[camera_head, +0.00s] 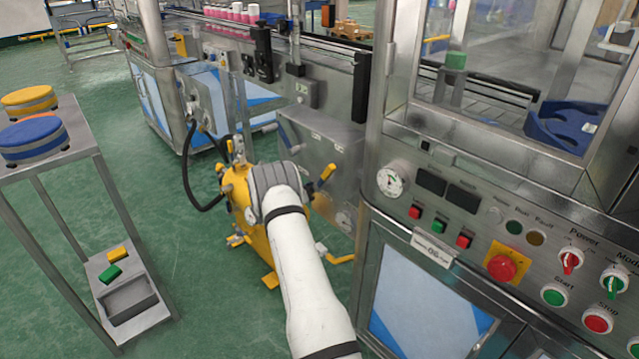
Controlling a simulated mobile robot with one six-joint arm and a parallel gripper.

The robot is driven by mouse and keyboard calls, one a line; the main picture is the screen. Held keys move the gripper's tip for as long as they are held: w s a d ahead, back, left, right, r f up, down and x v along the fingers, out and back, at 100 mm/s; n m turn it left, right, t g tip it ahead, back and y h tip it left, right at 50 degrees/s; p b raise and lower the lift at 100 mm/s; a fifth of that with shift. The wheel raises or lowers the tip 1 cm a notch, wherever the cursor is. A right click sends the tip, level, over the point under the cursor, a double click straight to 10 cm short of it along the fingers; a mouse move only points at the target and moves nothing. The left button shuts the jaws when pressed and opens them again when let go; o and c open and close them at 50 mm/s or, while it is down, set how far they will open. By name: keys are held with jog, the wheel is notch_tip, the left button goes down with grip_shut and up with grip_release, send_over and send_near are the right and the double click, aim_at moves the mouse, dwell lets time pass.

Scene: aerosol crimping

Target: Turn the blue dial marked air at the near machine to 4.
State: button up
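The near machine (505,170) fills the right side, with a sloping control panel (470,225) on its front. The panel carries a round white gauge (392,181), a red Power knob (570,260) and a green Mode knob (614,283). I cannot make out a blue dial marked air in this view. My white arm reaches up from the bottom middle. Its grey end, my gripper (270,180), is left of the panel, in front of a yellow unit (238,185). The fingertips cannot be made out, and whether they touch anything is unclear.
A yellow-handled valve (324,177) is just right of my gripper. A red emergency button (501,267) and several push buttons sit on the panel. A metal stand (75,148) with round yellow and blue pieces is at left.

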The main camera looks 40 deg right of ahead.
jog(key=shift+w+a+r, duration=0.1)
jog(key=shift+w+a, duration=0.1)
jog(key=shift+w, duration=0.05)
jog(key=o, duration=0.7)
jog(key=shift+c, duration=0.2)
jog(key=o, duration=0.3)
jog(key=shift+s+d, duration=0.1)
jog(key=shift+o, duration=0.2)
jog(key=a+p, duration=0.1)
jog(key=a, duration=0.6)
jog(key=shift+s+a, duration=0.35)
jog(key=shift+a, duration=0.05)
